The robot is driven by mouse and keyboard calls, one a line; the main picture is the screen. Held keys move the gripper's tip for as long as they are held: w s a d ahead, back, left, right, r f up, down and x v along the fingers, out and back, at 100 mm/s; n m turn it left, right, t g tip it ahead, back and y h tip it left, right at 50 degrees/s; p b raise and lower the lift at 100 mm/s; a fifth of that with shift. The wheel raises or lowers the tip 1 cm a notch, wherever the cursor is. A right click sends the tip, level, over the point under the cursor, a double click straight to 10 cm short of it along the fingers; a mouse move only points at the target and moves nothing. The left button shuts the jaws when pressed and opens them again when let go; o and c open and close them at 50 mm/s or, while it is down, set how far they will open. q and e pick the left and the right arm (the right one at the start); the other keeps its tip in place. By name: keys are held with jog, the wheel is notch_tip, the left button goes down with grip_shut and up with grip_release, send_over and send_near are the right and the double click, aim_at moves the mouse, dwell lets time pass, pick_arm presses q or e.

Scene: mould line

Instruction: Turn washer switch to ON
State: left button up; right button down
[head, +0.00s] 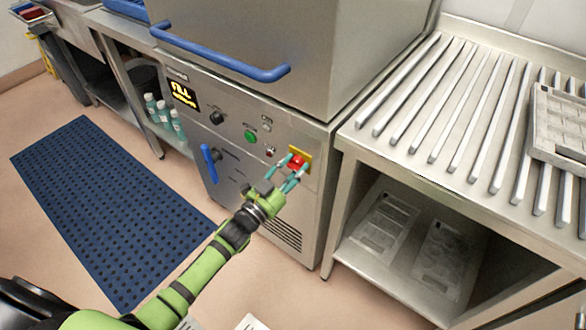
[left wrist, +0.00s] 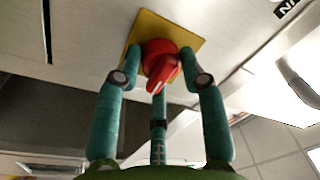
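The washer switch is a red rotary knob (head: 297,161) on a yellow square plate (head: 305,153), low on the right of the washer's steel front panel. In the left wrist view the red knob (left wrist: 161,62) has a raised grip with a white mark that points down and slightly left in the picture. My left gripper (head: 291,170) has teal fingers placed around the knob, with fingertips at its left and right sides and a third finger below. The fingers look spread, with narrow gaps at the knob; contact is not clear. My right gripper is not in view.
A blue handle bar (head: 225,55) crosses above. A slatted steel table (head: 450,110) stands at right. A blue mat (head: 100,200) lies on the floor.

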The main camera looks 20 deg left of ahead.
pick_arm(q)
jog(key=o, duration=0.3)
jog(key=shift+w+a+r, duration=0.15)
jog(key=shift+a+r, duration=0.05)
jog(key=shift+a, duration=0.1)
jog(key=shift+f, duration=0.15)
jog(key=shift+s+f, duration=0.15)
jog(key=shift+s, duration=0.35)
jog(key=v, duration=1.1)
jog(key=shift+a, duration=0.15)
